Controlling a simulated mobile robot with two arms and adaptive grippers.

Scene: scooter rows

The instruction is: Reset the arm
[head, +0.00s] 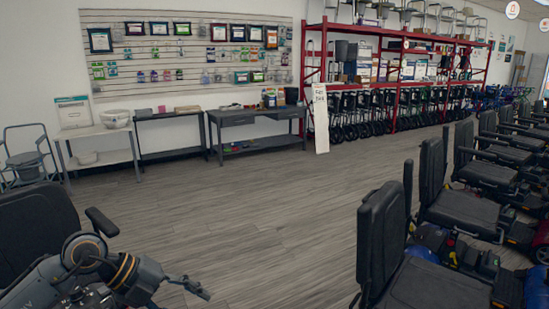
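My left arm comes in at the bottom left of the head view. Its gripper (196,289) points to the right, low over the grey floor. The gripper is small and dark here, and I cannot tell whether its fingers are open or shut. I see nothing held in it. My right arm and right gripper are not in view.
A row of black-seated scooters (440,206) stands at the right; a black seat (36,222) is close by at the left. The grey wood floor (270,210) between is clear. A grey desk (256,121), black table (170,150) and red shelving (400,75) line the back.

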